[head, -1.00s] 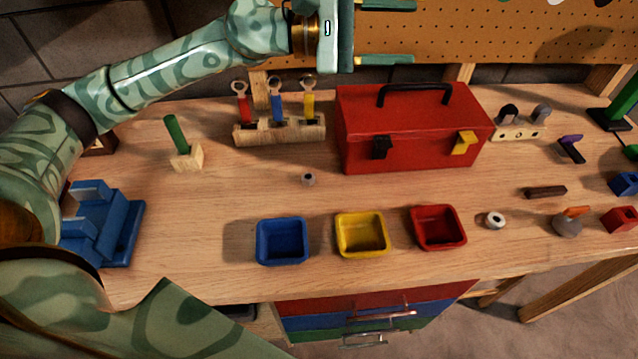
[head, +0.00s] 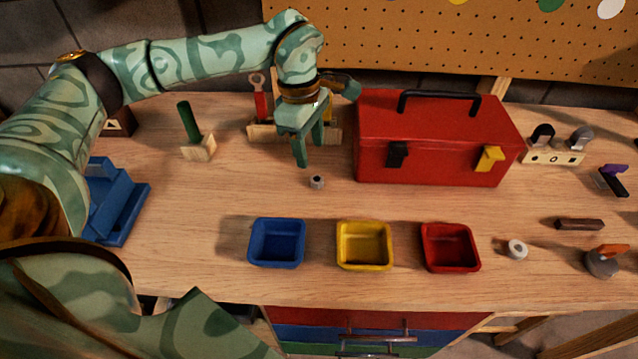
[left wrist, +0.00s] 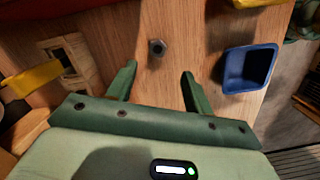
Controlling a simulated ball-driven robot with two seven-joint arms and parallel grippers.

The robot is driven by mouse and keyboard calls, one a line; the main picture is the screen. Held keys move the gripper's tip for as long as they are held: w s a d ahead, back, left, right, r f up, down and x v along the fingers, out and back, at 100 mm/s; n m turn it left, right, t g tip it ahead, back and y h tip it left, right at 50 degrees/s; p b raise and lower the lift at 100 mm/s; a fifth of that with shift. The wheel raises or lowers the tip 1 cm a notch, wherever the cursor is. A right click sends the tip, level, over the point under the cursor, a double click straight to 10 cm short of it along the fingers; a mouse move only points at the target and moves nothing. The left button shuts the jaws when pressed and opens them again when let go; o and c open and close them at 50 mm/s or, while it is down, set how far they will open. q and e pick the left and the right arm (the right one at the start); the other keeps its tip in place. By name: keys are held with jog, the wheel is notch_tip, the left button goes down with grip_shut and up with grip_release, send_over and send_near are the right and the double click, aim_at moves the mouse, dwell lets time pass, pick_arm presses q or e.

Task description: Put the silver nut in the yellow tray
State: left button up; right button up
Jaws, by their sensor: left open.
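The silver nut (head: 317,182) is a small grey ring with a dark hole, lying on the bench between the tool rack and the trays. It also shows in the left wrist view (left wrist: 157,47), just beyond the fingertips and between their lines. My left gripper (head: 309,154) is open and empty, pointing down above the bench, slightly behind the nut. Its two fingers show apart in the left wrist view (left wrist: 158,72). The yellow tray (head: 364,265) is empty, in the middle of three trays in front of the nut. My right gripper is not in view.
A blue tray (head: 276,262) and a red tray (head: 451,266) flank the yellow one. A red toolbox (head: 430,150) stands right of my left gripper. The wrench rack (head: 262,132) is behind it. A pale ring (head: 516,249) lies at the right. Bench between nut and trays is clear.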

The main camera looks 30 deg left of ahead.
aim_at(317, 179)
pick_arm(q)
jog(key=f, duration=0.3)
jog(key=shift+d+f, duration=0.1)
jog(key=shift+d, duration=0.1)
jog(key=f, duration=0.1)
jog(key=f+b, duration=0.1)
jog(key=f, duration=0.1)
jog(key=f+b, duration=0.1)
jog(key=f, duration=0.1)
jog(key=shift+w+d+f, duration=0.1)
jog(key=shift+w+d, duration=0.2)
grip_shut()
